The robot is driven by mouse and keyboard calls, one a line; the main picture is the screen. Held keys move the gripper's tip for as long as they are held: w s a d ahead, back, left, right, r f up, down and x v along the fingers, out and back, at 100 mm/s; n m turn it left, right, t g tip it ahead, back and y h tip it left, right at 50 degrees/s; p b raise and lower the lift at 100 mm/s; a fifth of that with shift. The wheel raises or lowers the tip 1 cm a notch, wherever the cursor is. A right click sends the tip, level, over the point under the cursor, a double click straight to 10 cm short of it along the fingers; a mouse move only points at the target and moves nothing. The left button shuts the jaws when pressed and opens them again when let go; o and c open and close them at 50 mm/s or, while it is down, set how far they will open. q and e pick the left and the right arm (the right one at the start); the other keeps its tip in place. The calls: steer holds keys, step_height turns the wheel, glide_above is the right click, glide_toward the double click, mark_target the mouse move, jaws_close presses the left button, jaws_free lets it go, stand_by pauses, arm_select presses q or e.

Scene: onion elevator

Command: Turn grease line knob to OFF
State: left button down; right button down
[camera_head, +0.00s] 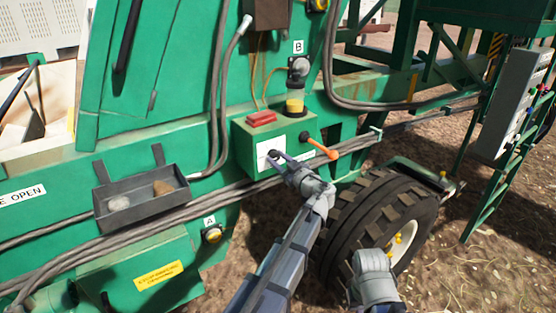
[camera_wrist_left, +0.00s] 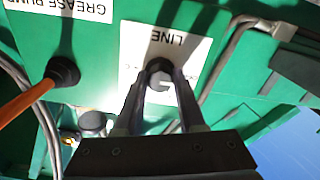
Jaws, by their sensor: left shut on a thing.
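The grease line knob (camera_wrist_left: 160,66) is a small dark knob on a white label reading "LINE" (camera_wrist_left: 172,42), which appears upside down in the left wrist view. My left gripper (camera_wrist_left: 159,76) is shut on the knob, with a finger on either side of it. The fingers hide part of the knob, and I cannot read its setting. In the head view my left gripper (camera_head: 276,157) reaches the front of the green grease box (camera_head: 243,143), where the knob is mostly hidden. My right gripper does not show; only a grey part of my right arm is at the bottom.
An orange lever (camera_head: 319,148) sticks out of the box beside the knob, close to my left gripper. A red block (camera_head: 261,119) lies on top of the box. A grey tray (camera_head: 142,201) hangs at left. A large tyre (camera_head: 374,225) stands below right.

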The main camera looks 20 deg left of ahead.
arm_select(q)
steer(key=shift+f, duration=0.1)
steer(key=c, duration=0.5)
jaws_free()
steer(key=v, duration=0.8)
